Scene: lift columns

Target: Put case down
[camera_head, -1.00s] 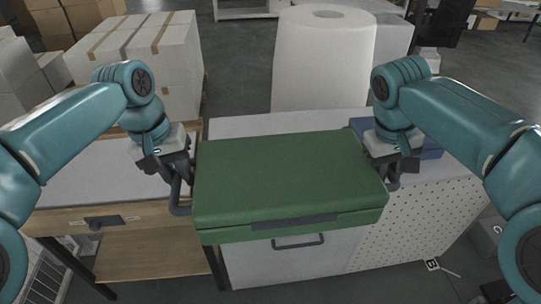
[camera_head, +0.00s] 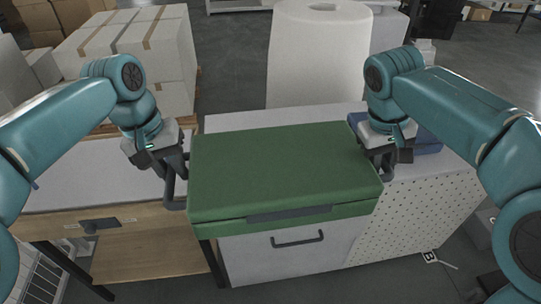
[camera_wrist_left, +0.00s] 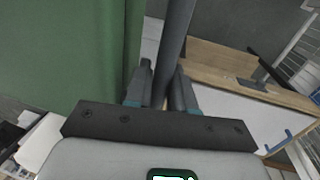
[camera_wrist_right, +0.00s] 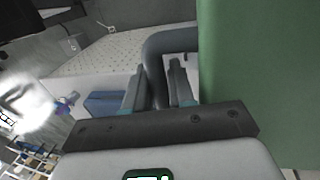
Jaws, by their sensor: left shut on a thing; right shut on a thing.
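The green case (camera_head: 280,172) lies flat between my two grippers in the head view, over the white-topped cabinet (camera_head: 270,118). Its dark front latch strip faces me. My left gripper (camera_head: 176,180) is shut on the dark handle at the case's left side; the handle shows between the fingers in the left wrist view (camera_wrist_left: 172,60). My right gripper (camera_head: 386,165) is shut on the handle at the right side, which shows in the right wrist view (camera_wrist_right: 165,70). The case hides part of the cabinet top, and I cannot tell whether its underside touches it.
A blue box (camera_head: 425,140) sits on the cabinet behind my right gripper. A large white roll (camera_head: 320,55) stands behind the case. A wooden desk with a grey top (camera_head: 90,185) adjoins on the left. White boxes (camera_head: 150,50) are stacked at the back left.

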